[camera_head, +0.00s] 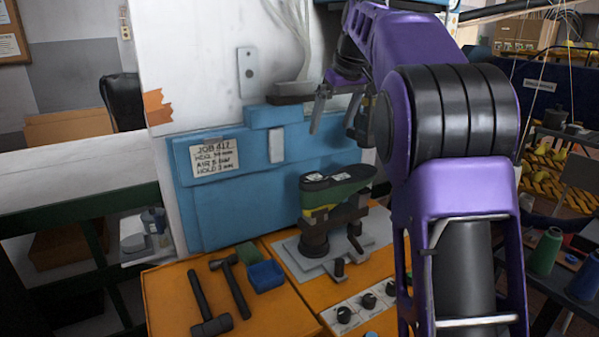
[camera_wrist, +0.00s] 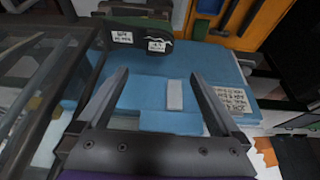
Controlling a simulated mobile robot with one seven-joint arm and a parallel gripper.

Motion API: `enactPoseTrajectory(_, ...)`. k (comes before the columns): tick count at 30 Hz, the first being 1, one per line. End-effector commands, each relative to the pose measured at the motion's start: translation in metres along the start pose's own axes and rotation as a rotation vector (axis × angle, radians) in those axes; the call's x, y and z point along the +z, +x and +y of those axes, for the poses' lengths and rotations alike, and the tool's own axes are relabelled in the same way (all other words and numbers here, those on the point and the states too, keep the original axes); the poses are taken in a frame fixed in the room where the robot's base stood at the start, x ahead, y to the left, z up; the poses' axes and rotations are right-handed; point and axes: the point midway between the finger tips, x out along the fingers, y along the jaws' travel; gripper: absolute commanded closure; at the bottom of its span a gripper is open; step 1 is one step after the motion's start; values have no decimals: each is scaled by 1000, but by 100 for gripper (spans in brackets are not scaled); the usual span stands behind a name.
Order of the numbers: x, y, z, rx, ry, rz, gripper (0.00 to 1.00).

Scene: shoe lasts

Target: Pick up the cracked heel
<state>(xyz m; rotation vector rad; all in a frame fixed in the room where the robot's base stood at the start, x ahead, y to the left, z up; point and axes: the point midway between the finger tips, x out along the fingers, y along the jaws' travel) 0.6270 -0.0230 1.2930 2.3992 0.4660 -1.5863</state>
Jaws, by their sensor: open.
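I cannot make out a crack, nor tell which part is the cracked heel. My gripper (camera_head: 335,122) is open and empty, above the last and apart from it, in front of the white post. In the wrist view its two fingers (camera_wrist: 159,76) spread over the blue panel with nothing between them.
Two hammers (camera_head: 233,288) and blue and green small trays (camera_head: 266,276) lie on the bench's left part. Black knobs (camera_head: 344,314) sit at its front. A blue panel (camera_head: 225,205) with a job card (camera_head: 214,157) stands behind. Thread cones (camera_head: 545,250) are at right.

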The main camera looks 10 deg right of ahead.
Motion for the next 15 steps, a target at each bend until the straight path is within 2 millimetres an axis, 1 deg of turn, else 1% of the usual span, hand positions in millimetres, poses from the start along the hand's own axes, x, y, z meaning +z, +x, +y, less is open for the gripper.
enactPoseTrajectory(5,4,14,4,-2,25,-11,0)
enactPoseTrajectory(8,4,33,3,-3,24,-13,0)
enactPoseTrajectory(15,4,86,2,-4,23,-12,0)
